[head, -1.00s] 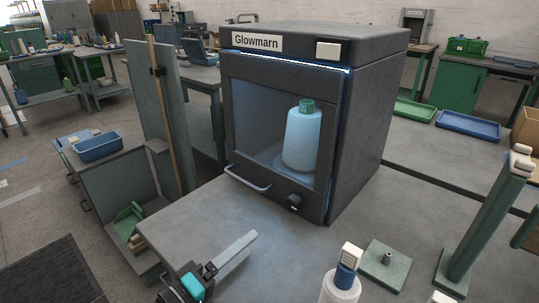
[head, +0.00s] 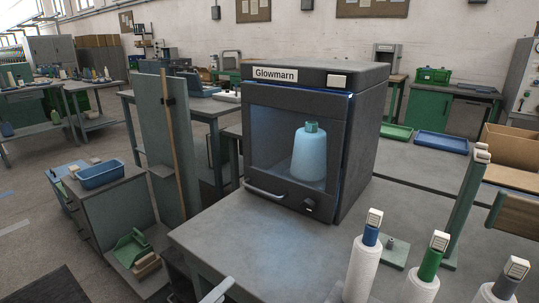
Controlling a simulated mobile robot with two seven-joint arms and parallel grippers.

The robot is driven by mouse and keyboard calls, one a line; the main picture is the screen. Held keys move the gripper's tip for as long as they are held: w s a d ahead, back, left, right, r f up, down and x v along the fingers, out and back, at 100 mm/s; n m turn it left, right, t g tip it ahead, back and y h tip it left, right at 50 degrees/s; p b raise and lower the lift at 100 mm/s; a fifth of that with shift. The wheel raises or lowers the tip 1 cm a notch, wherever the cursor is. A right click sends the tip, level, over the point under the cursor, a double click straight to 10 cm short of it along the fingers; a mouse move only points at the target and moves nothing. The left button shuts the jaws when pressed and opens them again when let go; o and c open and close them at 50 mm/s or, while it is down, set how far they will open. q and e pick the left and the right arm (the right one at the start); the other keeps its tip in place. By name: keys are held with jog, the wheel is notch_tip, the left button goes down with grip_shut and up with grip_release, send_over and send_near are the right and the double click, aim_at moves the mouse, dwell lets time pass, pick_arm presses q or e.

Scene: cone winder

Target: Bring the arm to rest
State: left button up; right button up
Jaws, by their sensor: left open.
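My left gripper (head: 212,292) shows only in part at the bottom edge, in front of the near edge of the grey table (head: 215,240). A pale finger is visible; the rest is cut off by the frame. It is open, and I see nothing held in the visible part. It is apart from the dark Glowmarn cabinet (head: 358,150). A pale bluish cone (head: 308,158) with a green top stands upright behind the cabinet's front, which looks closed. My right gripper is not in view.
White spools with a blue neck (head: 362,268), a green neck (head: 422,288) and a third at the corner (head: 497,292) stand at the bottom right. A green plate with a peg (head: 393,252) lies behind them. A green post (head: 466,210) rises at the right. The table's left front is clear.

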pick_arm(q)
jog(key=s+a+f+m+g+y+p, duration=0.15)
jog(key=a+f+y, duration=0.35)
jog(key=f, duration=0.8)
jog(key=s+a+f+m+g+y, duration=0.25)
jog(key=a+f, duration=0.45)
jog(key=f, duration=0.6)
jog(key=s+f+m+g, duration=0.1)
jog(key=s+f+g, duration=0.1)
jog(key=s+f, duration=0.3)
jog(key=s+f+m+g+y+p, duration=0.1)
jog(key=s+f, duration=0.5)
jog(key=s, duration=0.7)
jog(key=s+f+m+g+y, duration=0.1)
jog(key=s+f+m+g, duration=0.2)
jog(key=s, duration=0.6)
notch_tip(320, 180, down, 2)
jog(key=shift+a+f+g+p, duration=0.15)
jog(key=shift+a+g+p, duration=0.3)
jog(key=shift+g, duration=0.75)
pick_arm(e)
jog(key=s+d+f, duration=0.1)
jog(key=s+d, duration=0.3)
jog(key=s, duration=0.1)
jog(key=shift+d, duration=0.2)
pick_arm(q)
jog(key=shift+y, duration=0.25)
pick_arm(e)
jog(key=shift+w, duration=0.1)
